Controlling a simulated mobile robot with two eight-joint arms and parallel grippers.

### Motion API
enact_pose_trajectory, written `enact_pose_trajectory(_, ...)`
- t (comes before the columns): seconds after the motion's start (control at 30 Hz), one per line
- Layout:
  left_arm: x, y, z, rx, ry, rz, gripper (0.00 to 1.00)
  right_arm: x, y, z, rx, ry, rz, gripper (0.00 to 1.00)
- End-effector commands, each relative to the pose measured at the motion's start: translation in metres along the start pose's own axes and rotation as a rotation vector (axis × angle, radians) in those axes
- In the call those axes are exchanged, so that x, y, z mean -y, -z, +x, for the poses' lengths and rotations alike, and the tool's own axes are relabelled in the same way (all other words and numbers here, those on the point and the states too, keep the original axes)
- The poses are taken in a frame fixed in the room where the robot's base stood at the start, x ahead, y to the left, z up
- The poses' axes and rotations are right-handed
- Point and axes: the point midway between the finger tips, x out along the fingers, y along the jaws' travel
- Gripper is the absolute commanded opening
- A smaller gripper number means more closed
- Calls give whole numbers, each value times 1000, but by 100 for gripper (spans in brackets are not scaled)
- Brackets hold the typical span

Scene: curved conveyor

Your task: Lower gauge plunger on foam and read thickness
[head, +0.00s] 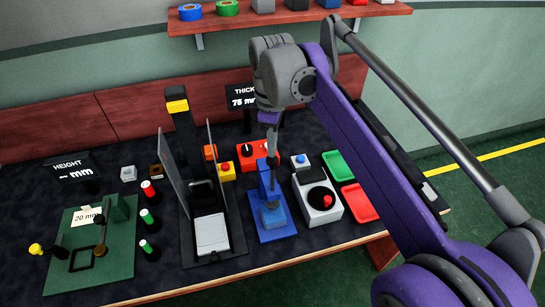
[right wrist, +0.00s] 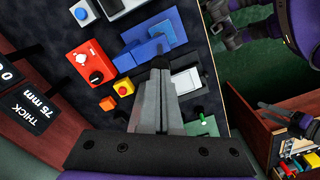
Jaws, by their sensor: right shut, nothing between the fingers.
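The blue thickness gauge stand (head: 277,229) is on the table right of centre; it also shows in the right wrist view (right wrist: 163,28). A blue-grey piece (head: 272,214) is low on its base; I cannot tell foam from plunger there. My right gripper (head: 270,152) points down at the top of the stand, shut and empty. Its grey fingers (right wrist: 161,66) show side by side beside the blue stand. I cannot tell if they touch it. The thickness display (head: 242,102) reads 75 mm. A dark gripper-like part (right wrist: 290,118), perhaps my left gripper, shows small at the right wrist view's edge.
A fixture with a tall panel (head: 172,172) stands left of the gauge. A red box with a knob (head: 258,152) and a yellow button box (head: 228,171) are behind. A white box (head: 314,203) and green and red trays (head: 338,166) are right. A green plate (head: 112,268) is left.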

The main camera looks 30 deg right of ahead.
Motion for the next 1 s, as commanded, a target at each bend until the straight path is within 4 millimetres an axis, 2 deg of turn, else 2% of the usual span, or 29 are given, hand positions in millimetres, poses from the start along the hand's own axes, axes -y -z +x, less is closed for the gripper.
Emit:
enact_pose_trajectory(0.57, 0, 0, 0, 0, 0, 0, 68, 0, 0, 0, 0, 0, 0, 0)
enact_pose_trajectory(1.0, 0, -5, 6, 3, 0, 0, 68, 0, 0, 14, 0, 0, 0, 0)
